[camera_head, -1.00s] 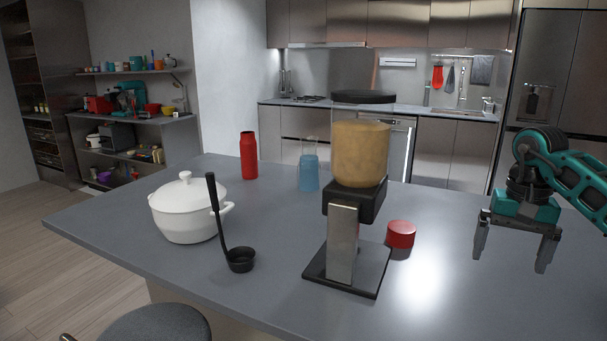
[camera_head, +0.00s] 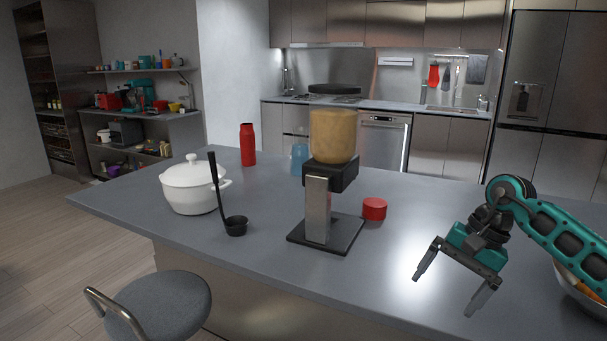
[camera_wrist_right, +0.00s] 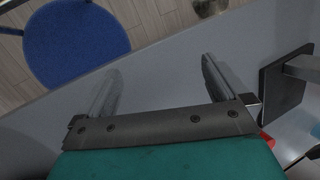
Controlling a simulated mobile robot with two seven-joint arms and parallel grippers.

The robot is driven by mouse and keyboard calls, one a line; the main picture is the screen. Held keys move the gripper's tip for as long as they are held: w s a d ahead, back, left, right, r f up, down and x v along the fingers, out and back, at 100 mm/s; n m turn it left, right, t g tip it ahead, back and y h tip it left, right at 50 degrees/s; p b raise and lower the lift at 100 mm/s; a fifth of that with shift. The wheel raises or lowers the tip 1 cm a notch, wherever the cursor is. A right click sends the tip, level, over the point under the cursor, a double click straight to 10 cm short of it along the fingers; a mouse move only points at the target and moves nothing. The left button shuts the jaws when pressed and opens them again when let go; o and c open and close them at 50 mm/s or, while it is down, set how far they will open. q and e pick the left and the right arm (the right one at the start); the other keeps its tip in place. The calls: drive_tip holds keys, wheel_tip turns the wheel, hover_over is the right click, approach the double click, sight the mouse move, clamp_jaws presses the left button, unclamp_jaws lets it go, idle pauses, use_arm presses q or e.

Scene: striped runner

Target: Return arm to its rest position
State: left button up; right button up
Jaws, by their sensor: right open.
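My right gripper (camera_head: 452,284) is open and empty above the front right part of the grey counter (camera_head: 275,259). Its two fingers are spread and touch nothing. In the right wrist view the open fingers (camera_wrist_right: 160,82) reach over the counter, with nothing between them. My right arm comes in from the right edge. My left gripper does not show in either view.
On the counter stand a dispenser (camera_head: 318,207), red lid (camera_head: 374,209), white pot (camera_head: 190,187), black ladle (camera_head: 236,226), red bottle (camera_head: 247,146) and blue container (camera_head: 299,158). A bowl (camera_head: 577,291) sits at right under my arm. A stool (camera_head: 160,306) stands in front.

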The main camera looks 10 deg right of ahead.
drive_tip(key=s+a+f+m+t+y, duration=0.1)
drive_tip(key=s+a+m+t+y, duration=0.15)
drive_tip(key=a+m+y, duration=0.65)
drive_tip(key=s+a+f+m+t+y, duration=0.15)
drive_tip(key=a+m+t+y, duration=0.3)
drive_tip(key=a+m, duration=0.75)
drive_tip(key=s+d+f+n+t+h, duration=0.1)
drive_tip(key=s+f+n+h, duration=0.4)
drive_tip(key=n, duration=0.5)
drive_tip(key=s+d+f+n+t+h, duration=0.1)
drive_tip(key=s+d+f+n+h, duration=0.3)
drive_tip(key=f+n, duration=0.5)
drive_tip(key=s+d+f+n+t+h, duration=0.1)
drive_tip(key=s+d+f+n+h, duration=0.2)
drive_tip(key=n, duration=0.9)
drive_tip(key=s+f+h, duration=0.3)
drive_tip(key=s+f, duration=0.1)
drive_tip(key=shift+d+f+n+h, duration=0.2)
drive_tip(key=shift+f+n+h, duration=0.1)
drive_tip(key=shift+f+h, duration=0.1)
